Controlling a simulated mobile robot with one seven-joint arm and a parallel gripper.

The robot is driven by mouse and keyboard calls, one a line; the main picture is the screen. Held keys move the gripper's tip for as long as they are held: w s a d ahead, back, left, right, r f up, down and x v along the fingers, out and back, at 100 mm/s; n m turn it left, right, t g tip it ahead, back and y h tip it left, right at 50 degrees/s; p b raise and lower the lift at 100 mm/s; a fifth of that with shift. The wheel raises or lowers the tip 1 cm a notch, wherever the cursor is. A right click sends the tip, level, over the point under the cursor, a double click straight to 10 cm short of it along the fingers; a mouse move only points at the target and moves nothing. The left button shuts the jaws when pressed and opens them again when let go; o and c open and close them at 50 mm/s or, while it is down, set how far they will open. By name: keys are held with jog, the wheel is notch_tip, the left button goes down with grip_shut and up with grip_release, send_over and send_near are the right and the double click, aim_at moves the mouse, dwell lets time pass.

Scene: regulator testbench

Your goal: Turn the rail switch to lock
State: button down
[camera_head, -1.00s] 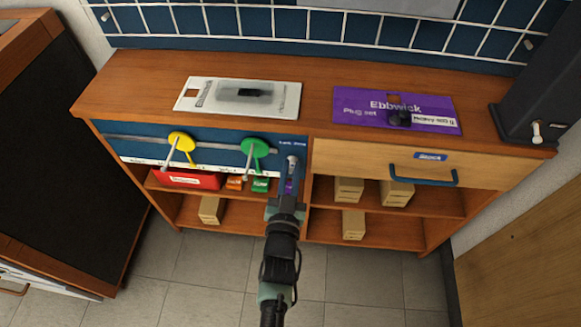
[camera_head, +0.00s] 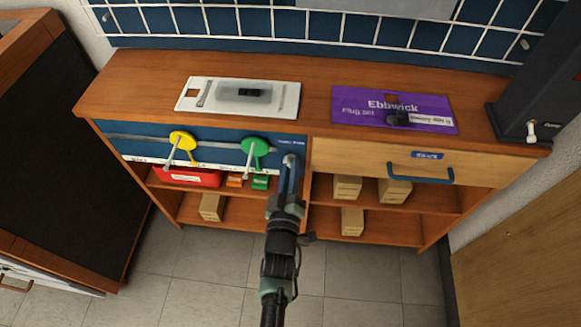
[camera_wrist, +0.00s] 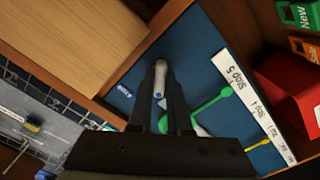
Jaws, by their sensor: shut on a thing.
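A blue panel (camera_head: 215,150) on the front left of the wooden bench carries yellow and green levers and, at its right end, a pale grey lever that looks like the rail switch (camera_head: 291,160). My gripper (camera_head: 289,178) reaches up to this grey lever from below. In the wrist view the grey lever (camera_wrist: 161,72) shows between the two dark fingers of my gripper (camera_wrist: 161,88), which are shut on it. A small blue label (camera_wrist: 125,92) sits beside it, too small to read. The lower part of the lever is hidden by the fingers.
The yellow lever (camera_head: 182,142) and green lever (camera_head: 255,147) stick out left of the grey one. A wooden drawer (camera_head: 345,159) with a blue handle (camera_head: 420,176) is to the right. A red box (camera_head: 190,178) sits on the shelf below. The floor in front is clear.

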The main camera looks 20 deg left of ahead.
jog(key=shift+n, duration=0.6)
jog(key=c, duration=0.9)
grip_release()
jog(key=shift+o, duration=0.2)
jog(key=p+v, duration=0.2)
jog(key=v, duration=1.1)
jog(key=shift+p, duration=0.4)
